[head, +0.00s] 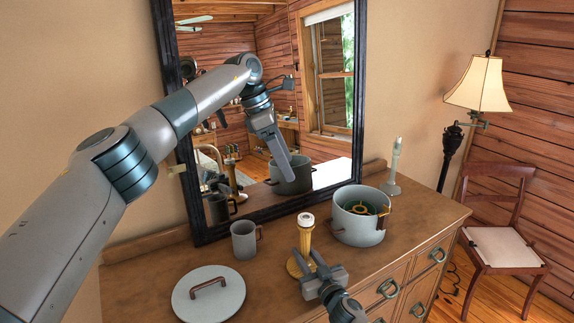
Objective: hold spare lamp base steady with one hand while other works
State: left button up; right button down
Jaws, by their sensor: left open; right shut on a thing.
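The spare lamp base (304,228), gold below with a pale top, stands upright on the wooden dresser. My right gripper (312,268) comes in from the bottom edge and is shut on its lower part, hiding some of it. My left gripper (283,165) is raised in front of the mirror, well above and behind the lamp base, pointing downward. It is open with nothing visible in it; its fingers overlap in this view.
On the dresser (138,289) are a lid (208,300), a grey mug (244,241), a pot (356,230) with something gold inside, and a pale green slim stand (393,172). A mirror (205,130) leans behind. A floor lamp (480,85) and chair (500,246) stand right.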

jog(key=c, duration=1.3)
grip_release()
jog(key=shift+c, duration=0.2)
jog(key=shift+s+d, duration=0.1)
jog(key=shift+s+d, duration=0.25)
jog(key=shift+s, duration=0.25)
jog(key=b+v, duration=0.2)
jog(key=v, duration=1.4)
jog(key=shift+b, duration=0.35)
